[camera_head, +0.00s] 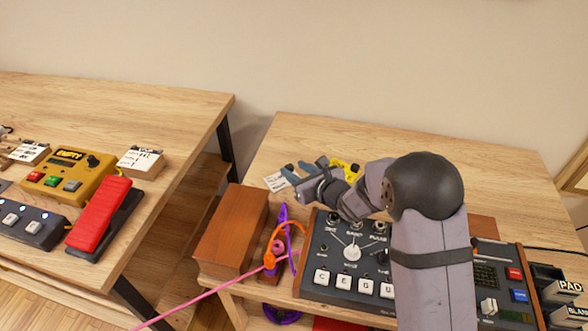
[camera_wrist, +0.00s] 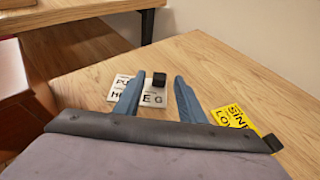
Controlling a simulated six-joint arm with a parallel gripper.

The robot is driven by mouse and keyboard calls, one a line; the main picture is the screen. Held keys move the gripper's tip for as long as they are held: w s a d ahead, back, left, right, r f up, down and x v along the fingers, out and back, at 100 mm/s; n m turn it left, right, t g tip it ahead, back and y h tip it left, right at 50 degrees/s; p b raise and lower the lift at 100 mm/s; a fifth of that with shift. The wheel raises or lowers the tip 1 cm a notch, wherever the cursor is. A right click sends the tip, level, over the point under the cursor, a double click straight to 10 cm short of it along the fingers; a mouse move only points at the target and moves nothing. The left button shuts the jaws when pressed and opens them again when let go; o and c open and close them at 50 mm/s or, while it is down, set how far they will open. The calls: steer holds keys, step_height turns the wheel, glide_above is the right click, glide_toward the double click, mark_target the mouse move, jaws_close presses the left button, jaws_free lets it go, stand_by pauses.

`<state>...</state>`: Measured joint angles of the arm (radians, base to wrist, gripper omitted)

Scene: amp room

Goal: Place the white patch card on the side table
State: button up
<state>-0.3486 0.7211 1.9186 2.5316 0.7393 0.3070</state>
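The white patch card (camera_head: 276,182) lies flat on the light wooden table (camera_head: 290,135) at the right, near that table's left end. In the wrist view the card (camera_wrist: 153,98) has black lettering and a small black block at its far edge. My gripper (camera_head: 296,169) is over the card. Its two blue fingers (camera_wrist: 158,77) are apart, the left one crossing in front of the card and the right one beside it. I cannot tell the fingers' height above the card. The task's side table is not marked; a second wooden table (camera_head: 180,105) stands at the left.
A yellow card (camera_wrist: 236,118) with a black block lies to the right of my gripper. A brown wooden box (camera_head: 232,230), purple and orange cables, and a control panel (camera_head: 350,250) stand in front. The left table holds pedals and a yellow box (camera_head: 70,175). A gap separates the tables.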

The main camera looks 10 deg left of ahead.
steer(key=shift+s+d+r, duration=1.15)
steer(key=shift+r, duration=3.05)
steer(key=s+d+r+n+g+h+p, duration=0.1)
steer(key=s+d+n+g+p, duration=0.15)
steer(key=s+n, duration=0.3)
steer(key=s+d+r+n+g+p, duration=0.2)
steer(key=s+d+n+p, duration=0.15)
steer(key=s+n, duration=0.2)
steer(key=s+d+r+n+g+h+p, duration=0.1)
steer(key=s+d+n+g+p, duration=0.1)
steer(key=s+n+g+p, duration=0.25)
steer(key=s+d+r+n+h+p, duration=0.1)
steer(key=s+d+n+h+p, duration=0.2)
steer(key=s+d+n, duration=0.3)
steer(key=s+d+r+n+h+p, duration=0.2)
steer(key=s+d, duration=0.6)
steer(key=d, duration=0.5)
steer(key=n+h+p, duration=0.1)
steer(key=n+h, duration=0.1)
steer(key=n, duration=0.1)
steer(key=shift+d+n+g+h, duration=0.3)
steer(key=shift+d+n, duration=0.05)
